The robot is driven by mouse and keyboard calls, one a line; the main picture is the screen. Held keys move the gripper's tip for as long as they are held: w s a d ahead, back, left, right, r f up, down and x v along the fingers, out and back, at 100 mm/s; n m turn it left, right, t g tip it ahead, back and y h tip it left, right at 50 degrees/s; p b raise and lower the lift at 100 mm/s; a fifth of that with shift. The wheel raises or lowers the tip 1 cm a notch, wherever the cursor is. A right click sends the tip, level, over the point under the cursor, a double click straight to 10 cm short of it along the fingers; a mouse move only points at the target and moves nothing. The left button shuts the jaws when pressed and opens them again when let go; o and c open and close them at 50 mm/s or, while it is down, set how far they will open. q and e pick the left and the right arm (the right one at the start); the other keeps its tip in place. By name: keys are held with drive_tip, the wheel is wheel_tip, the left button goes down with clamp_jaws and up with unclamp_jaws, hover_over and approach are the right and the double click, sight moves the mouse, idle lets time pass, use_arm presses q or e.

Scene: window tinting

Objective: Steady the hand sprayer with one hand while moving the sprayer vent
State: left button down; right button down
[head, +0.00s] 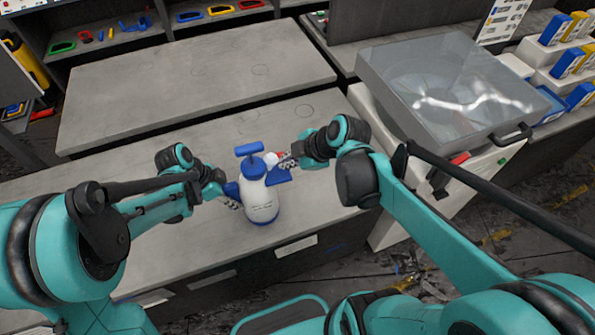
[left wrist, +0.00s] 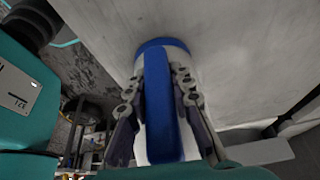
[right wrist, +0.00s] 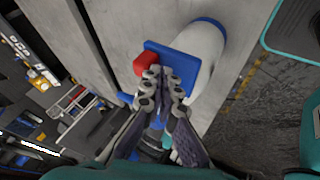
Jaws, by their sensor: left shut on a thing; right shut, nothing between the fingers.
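The hand sprayer (head: 262,207), with a white body and a blue pump handle (head: 248,149) on top, stands upright on the grey workbench. My left gripper (head: 234,203) is at its left side, shut on the sprayer's vertical blue handle (left wrist: 158,105), with a finger on each side. The sprayer vent appears to be the red piece (right wrist: 146,64) beside a blue part (right wrist: 178,62). My right gripper (right wrist: 158,74) is shut and empty, its tips close to the red piece; I cannot tell whether they touch. In the head view, the right gripper (head: 287,162) partly hides this area.
The grey workbench (head: 130,190) has free room left of and behind the sprayer. A clear-lidded machine (head: 450,90) stands at the right. Shelves with coloured tools (head: 207,12) are at the back. Boxed bottles (head: 565,60) stand at the far right.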

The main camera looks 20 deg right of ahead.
drive_tip(key=shift+s, duration=0.45)
drive_tip(key=s, duration=0.3)
drive_tip(key=shift+a, duration=0.15)
drive_tip(key=v, duration=1)
drive_tip(key=shift+w, duration=0.1)
use_arm(q)
drive_tip(key=shift+c, duration=0.5)
unclamp_jaws()
drive_tip(key=shift+a, duration=0.15)
drive_tip(key=a, duration=0.9)
drive_tip(key=shift+w+a, duration=0.35)
